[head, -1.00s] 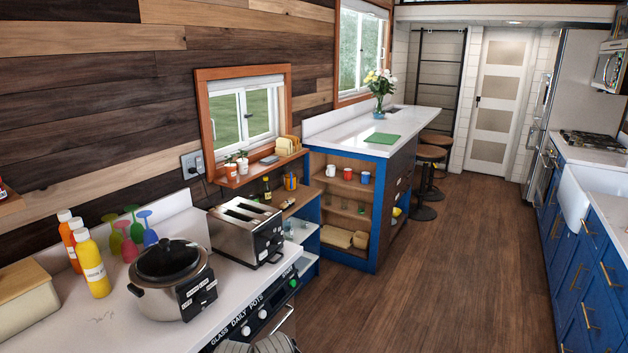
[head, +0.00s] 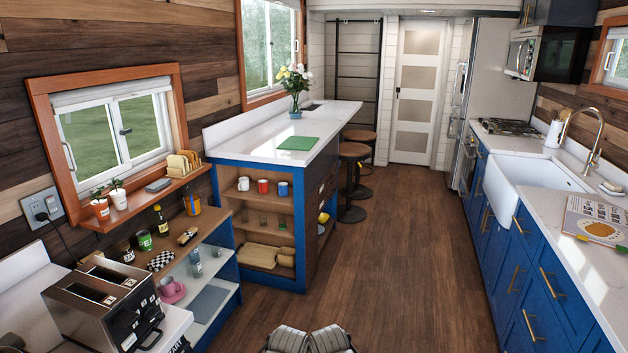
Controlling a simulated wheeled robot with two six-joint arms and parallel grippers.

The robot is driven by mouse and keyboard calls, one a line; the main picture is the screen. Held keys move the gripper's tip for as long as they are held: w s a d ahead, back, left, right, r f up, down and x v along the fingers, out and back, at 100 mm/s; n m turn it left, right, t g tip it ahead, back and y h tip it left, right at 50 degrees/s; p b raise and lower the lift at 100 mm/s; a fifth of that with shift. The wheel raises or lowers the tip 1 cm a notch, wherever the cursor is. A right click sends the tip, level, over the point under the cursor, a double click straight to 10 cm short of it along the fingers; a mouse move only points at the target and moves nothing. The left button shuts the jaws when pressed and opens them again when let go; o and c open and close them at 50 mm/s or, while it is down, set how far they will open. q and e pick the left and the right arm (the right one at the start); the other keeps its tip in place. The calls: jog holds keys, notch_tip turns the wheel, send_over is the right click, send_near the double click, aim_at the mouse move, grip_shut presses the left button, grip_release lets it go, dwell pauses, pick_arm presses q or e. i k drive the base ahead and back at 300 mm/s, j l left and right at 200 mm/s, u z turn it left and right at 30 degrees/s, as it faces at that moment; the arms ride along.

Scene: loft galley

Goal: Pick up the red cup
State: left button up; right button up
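The red cup (head: 263,186) stands upright on the upper shelf of the open blue-framed shelf unit (head: 299,242) at the end of the counter. A white cup (head: 243,184) is to its left and a blue cup (head: 283,188) to its right, each a little apart from it.
A toaster (head: 105,303) is at the near left. Stools (head: 352,150) line the counter. The wooden floor (head: 400,260) is clear.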

aim_at(262, 188)
jog(key=i+l+z, duration=0.1)
jog(key=i+z, duration=0.35)
jog(key=i, duration=1.2)
jog(key=i+u, duration=0.2)
jog(key=i, duration=0.35)
jog(key=i+l+u, duration=0.2)
jog(key=i, duration=0.35)
jog(key=i+l+u, duration=0.2)
jog(key=i, duration=0.35)
